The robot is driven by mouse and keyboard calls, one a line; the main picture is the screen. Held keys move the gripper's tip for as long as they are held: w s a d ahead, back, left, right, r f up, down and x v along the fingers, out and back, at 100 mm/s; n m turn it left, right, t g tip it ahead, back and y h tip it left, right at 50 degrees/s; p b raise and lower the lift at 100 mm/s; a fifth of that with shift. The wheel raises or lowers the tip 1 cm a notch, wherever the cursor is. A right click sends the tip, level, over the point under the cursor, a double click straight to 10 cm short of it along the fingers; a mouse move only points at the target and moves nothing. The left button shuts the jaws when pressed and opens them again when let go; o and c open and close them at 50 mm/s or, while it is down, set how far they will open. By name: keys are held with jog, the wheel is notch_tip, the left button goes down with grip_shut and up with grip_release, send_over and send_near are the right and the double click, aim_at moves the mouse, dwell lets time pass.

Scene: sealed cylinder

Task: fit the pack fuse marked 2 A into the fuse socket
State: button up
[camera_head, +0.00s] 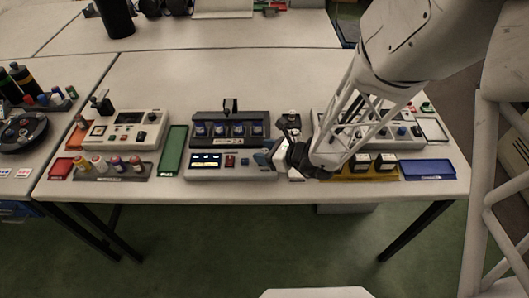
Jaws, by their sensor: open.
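My gripper (265,159) is at the front middle of the table, above the right part of a grey panel (232,174) with a lit display and a red part. Its jaws are open and I see nothing held between them, though the view is small and my arm hides part of this spot. Behind the panel stands a dark rack (262,117) with several blue-and-white units (219,129) in a row; its front label seems to read 2 A. I cannot tell which item is the 2 A pack fuse, nor make out the fuse socket.
A green tray (173,150) and a control box (126,130) stand left. My arm partly hides another control box (402,132).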

jog(key=v, duration=1.1)
jog(key=shift+s+d, duration=0.15)
jog(key=shift+d, duration=0.15)
jog(key=shift+r, duration=0.1)
dwell(0.7)
jog(key=s+r+n+g+h, duration=0.3)
jog(key=s+r+n+g, duration=0.4)
jog(key=r+n, duration=0.4)
jog(key=s+d+r+n+t+h, duration=0.3)
jog(key=s+d+r+n+h, duration=0.5)
jog(key=r+n, duration=0.3)
jog(key=shift+d+n+h, duration=0.2)
jog(key=shift+n+h, duration=0.3)
jog(key=shift+n, duration=0.3)
